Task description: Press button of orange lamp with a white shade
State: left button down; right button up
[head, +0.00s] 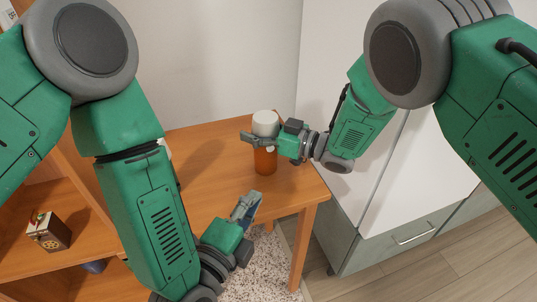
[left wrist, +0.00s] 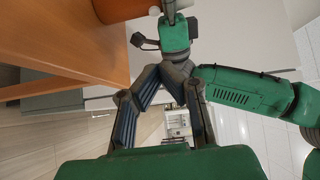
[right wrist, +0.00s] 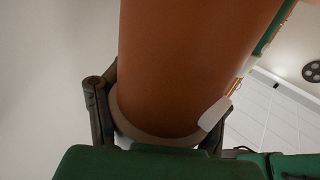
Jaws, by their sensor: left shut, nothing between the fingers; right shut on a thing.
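The orange lamp stands on the wooden table, with its orange body (head: 265,163) below a white shade (head: 265,122). My right gripper (head: 258,139) is shut on the lamp near where shade and body meet. In the right wrist view the orange body (right wrist: 190,60) fills the space between the fingers, and a small white tab (right wrist: 215,113) shows at its side. I cannot tell if that tab is the button. My left gripper (head: 246,205) is shut and empty, below and in front of the lamp, near the table's front edge. The lamp body (left wrist: 120,8) also shows in the left wrist view.
The wooden table (head: 215,180) has bare room left of the lamp. A shelf at the lower left holds a small box (head: 48,232). A pale cabinet with a drawer (head: 400,238) stands right of the table. A speckled rug (head: 262,265) lies below.

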aim_at(265, 147)
pick_arm(q)
jog(key=x, duration=0.4)
jog(key=a+x, duration=0.1)
jog(key=x, duration=0.6)
jog(key=shift+w+a, duration=0.15)
jog(key=shift+w, duration=0.6)
jog(key=shift+w+a, duration=0.25)
jog(key=shift+w, duration=0.5)
pick_arm(e)
jog(key=shift+c, duration=0.2)
pick_arm(q)
jog(key=shift+w+a, duration=0.25)
jog(key=shift+w, duration=0.45)
jog(key=shift+w+a, duration=0.15)
jog(key=shift+w, duration=0.1)
pick_arm(e)
jog(key=shift+s, duration=0.15)
jog(key=shift+f, duration=0.1)
pick_arm(q)
jog(key=shift+s+d+v, duration=0.1)
jog(key=shift+d+v, duration=0.05)
jog(key=shift+v, duration=1.25)
jog(key=shift+s+d+v, duration=0.1)
jog(key=shift+v, duration=1.25)
jog(key=shift+d+v, duration=0.15)
jog(key=shift+v, duration=1.25)
